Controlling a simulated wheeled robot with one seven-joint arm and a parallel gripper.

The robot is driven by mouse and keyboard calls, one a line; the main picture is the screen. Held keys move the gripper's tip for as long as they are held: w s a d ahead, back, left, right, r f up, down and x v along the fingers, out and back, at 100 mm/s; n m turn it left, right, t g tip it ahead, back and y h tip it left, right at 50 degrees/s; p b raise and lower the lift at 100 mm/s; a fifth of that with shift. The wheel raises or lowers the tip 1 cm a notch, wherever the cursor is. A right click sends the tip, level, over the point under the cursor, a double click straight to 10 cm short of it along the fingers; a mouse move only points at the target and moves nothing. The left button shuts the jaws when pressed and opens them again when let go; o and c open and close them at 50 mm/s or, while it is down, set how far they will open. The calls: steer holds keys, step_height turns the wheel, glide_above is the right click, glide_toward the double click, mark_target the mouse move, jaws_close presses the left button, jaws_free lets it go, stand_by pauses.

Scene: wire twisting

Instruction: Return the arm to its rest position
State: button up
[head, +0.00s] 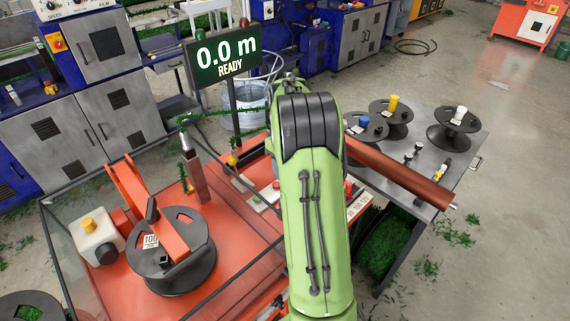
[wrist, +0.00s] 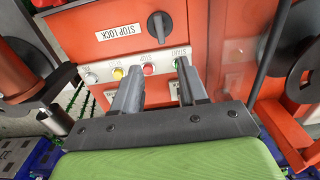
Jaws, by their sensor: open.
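My green arm (head: 318,220) reaches forward through the middle of the head view and hides my gripper there. In the wrist view my gripper (wrist: 160,67) is open, with nothing between its two grey fingers. The fingers point at the orange control panel (wrist: 110,18). Its row of buttons includes a yellow one (wrist: 118,74), a red one (wrist: 149,69) and a green START button (wrist: 178,63). The right fingertip is close to the green button; I cannot tell whether it touches.
The display (head: 225,58) reads 0.0 m READY. A black spool (head: 172,262) sits on the orange machine (head: 225,275) at left. Floor at far right is mostly clear.

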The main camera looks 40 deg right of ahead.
stand_by(0.3)
steer(key=s+a+r+t, duration=0.1)
steer(key=s+a+r, duration=0.2)
steer(key=a+r, duration=0.4)
steer(key=s+a+r+t, duration=0.25)
steer(key=a+r, duration=0.25)
steer(key=a, duration=0.3)
steer(key=s+a+t, duration=0.2)
steer(key=s+a, duration=0.9)
steer(key=s, duration=0.4)
steer(key=shift+f, duration=0.15)
steer(key=shift+s, duration=0.1)
